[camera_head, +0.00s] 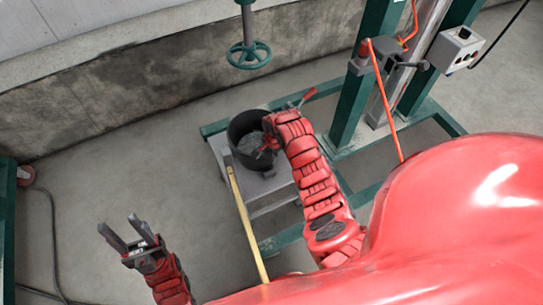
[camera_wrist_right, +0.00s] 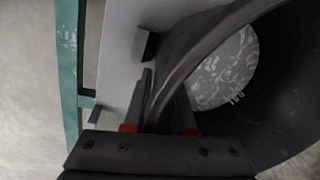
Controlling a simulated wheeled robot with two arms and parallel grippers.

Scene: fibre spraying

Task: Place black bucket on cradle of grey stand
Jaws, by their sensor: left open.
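The black bucket (camera_head: 236,129) is upright over the top plate of the grey stand (camera_head: 256,185) in the head view, with grey-white patterned contents inside. I cannot tell whether its base touches the plate. My right gripper (camera_head: 269,146) is at the bucket's right rim. In the right wrist view, the fingers (camera_wrist_right: 164,112) lie on both sides of the bucket wall (camera_wrist_right: 192,48) and grip it. A small dark block (camera_wrist_right: 147,44), perhaps part of the cradle, shows on the plate beside the bucket. My left gripper (camera_head: 128,236) is open and empty, low at the left.
A yellow bar (camera_head: 246,224) runs down from the stand. A green frame (camera_head: 350,100) with posts and an orange hose (camera_head: 381,90) stands to the right. A green handwheel (camera_head: 249,55) hangs behind the bucket. The floor at left is mostly clear, with a dark cable (camera_head: 54,235).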

